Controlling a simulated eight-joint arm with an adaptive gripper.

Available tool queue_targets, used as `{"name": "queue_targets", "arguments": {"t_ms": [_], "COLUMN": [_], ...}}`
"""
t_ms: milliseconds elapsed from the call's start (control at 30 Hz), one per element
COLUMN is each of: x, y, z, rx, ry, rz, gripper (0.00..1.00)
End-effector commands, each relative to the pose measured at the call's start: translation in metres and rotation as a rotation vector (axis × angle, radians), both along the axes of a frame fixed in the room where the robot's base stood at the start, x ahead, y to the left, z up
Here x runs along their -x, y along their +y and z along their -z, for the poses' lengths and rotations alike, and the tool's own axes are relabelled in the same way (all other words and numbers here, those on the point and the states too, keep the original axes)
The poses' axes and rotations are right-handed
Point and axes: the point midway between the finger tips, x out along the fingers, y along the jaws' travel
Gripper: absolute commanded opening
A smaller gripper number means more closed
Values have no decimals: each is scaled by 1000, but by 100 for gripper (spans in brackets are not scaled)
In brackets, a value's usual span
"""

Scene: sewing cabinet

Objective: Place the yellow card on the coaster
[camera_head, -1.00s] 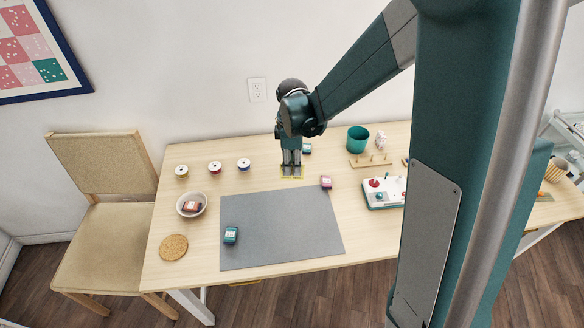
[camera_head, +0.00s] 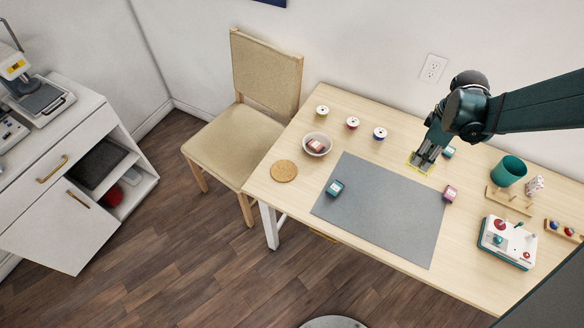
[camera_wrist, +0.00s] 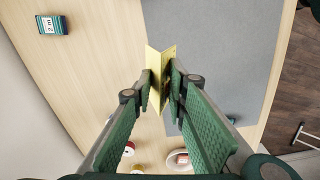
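The yellow card (camera_head: 411,164) is by the far edge of the grey mat, below my gripper (camera_head: 426,157). In the wrist view the card (camera_wrist: 157,62) looks folded, with a raised part between the fingertips. My gripper (camera_wrist: 161,92) is closed on that raised part from both sides. Whether the card touches the table or is slightly lifted is hard to tell. The coaster (camera_head: 284,171), a round cork disc, lies bare at the table's left end, left of the mat.
The grey mat (camera_head: 385,215) bears a teal box (camera_head: 335,188); a pink box (camera_head: 449,194) sits at its edge. A white bowl (camera_head: 317,145) with a red box stands beyond the coaster. Spools (camera_head: 352,123) line the back. A teal cup (camera_head: 508,171) and control box (camera_head: 507,242) stand right.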

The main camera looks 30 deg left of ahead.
Motion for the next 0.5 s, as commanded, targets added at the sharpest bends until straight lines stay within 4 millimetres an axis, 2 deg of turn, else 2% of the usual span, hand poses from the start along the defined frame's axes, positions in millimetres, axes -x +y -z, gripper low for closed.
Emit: {"name": "queue_targets", "arguments": {"t_ms": [267, 500], "x": [4, 13], "y": [48, 106], "z": [-1, -2], "rx": [0, 0], "ry": [0, 0], "rz": [-22, -46], "gripper": [11, 11]}}
